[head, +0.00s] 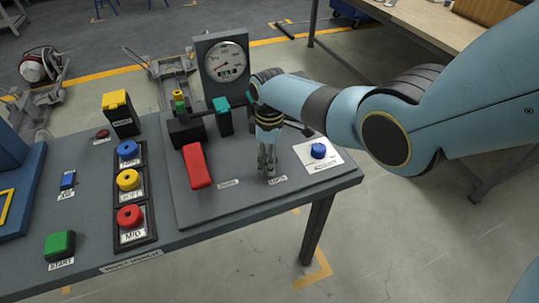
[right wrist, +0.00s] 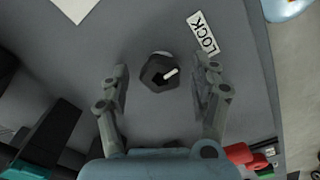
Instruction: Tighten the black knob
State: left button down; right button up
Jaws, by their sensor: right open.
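The black knob (right wrist: 156,76), dark and faceted with a white pointer mark on top, sits on the grey panel next to the LOCK label (right wrist: 203,33) in the right wrist view. My right gripper (right wrist: 167,78) is open, one finger on each side of the knob, with visible gaps to both. In the head view my right gripper (head: 267,170) points down at the panel just behind the LOCK label (head: 277,180); I cannot make out the knob there, as the gripper covers that spot. My left gripper is not in view.
A red lever (head: 197,166) lies left of my right gripper, and a blue knob (head: 318,150) on a white plate stands to its right. A gauge (head: 226,62) rises behind. Blue, yellow and red buttons (head: 129,216) line the left.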

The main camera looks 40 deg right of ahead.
notch_tip(320, 180, up, 12)
dwell(0.6)
